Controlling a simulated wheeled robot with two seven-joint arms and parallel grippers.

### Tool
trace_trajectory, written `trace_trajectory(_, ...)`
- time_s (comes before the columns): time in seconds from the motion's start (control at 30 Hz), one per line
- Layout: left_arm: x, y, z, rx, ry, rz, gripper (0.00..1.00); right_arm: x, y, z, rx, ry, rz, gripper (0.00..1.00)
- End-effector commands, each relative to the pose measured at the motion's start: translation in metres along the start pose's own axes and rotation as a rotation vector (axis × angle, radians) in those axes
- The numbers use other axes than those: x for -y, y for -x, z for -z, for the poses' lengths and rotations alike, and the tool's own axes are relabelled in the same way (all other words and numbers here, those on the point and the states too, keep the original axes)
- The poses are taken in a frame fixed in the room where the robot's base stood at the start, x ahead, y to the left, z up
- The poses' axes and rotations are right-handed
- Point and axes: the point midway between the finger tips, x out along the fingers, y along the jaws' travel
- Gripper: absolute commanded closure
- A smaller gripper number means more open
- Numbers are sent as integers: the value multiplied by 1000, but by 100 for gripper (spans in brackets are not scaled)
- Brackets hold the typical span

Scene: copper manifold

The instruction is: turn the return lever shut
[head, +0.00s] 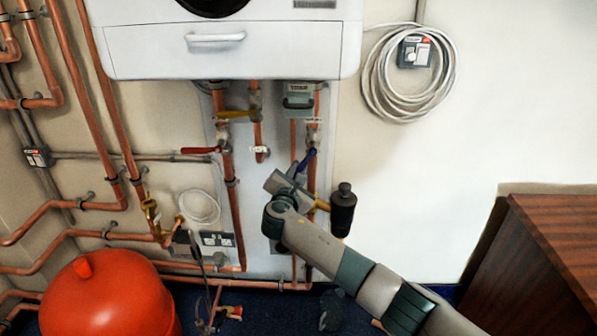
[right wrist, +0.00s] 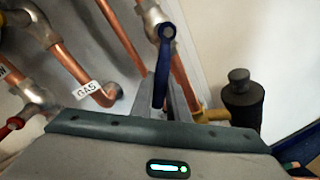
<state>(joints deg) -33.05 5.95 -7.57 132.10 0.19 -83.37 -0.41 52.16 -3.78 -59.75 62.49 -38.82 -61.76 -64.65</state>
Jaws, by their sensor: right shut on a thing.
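The blue lever (head: 306,159) sits on a valve on the right-hand vertical copper pipe under the white boiler. It slants down and to the left from its pivot, at an angle to the pipe. In the right wrist view the lever (right wrist: 163,60) runs from the valve down between my fingers. My right gripper (head: 296,170) is shut on the lever's lower end, and its fingers (right wrist: 164,98) show on both sides of it. The gripper body hides part of the pipe below. My left gripper is not in view.
A red lever (head: 200,150) and a yellow lever (head: 231,114) sit on pipes to the left. A dark cylinder (head: 343,210) on a yellow fitting stands close right of my gripper. The GAS-labelled pipe (right wrist: 98,94) is nearby. The wall farther right is clear below the coiled cable (head: 372,80).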

Motion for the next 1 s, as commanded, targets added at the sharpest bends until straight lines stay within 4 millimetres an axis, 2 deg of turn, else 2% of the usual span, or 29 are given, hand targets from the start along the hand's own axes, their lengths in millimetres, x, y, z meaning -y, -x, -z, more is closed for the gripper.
trace_trajectory(0.1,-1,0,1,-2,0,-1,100,1,0,1,-1,1,1,100)
trace_trajectory(0.13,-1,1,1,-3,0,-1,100,1,0,1,-1,1,1,81)
trace_trajectory(0.2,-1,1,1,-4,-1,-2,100,1,0,1,-1,1,1,67)
trace_trajectory(0.67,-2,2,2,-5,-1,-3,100,0,4,1,-1,3,0,67)
trace_trajectory(0.87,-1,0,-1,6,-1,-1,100,-1,20,1,-1,1,-2,67)
trace_trajectory(1.0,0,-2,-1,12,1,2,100,0,39,1,-2,1,-2,67)
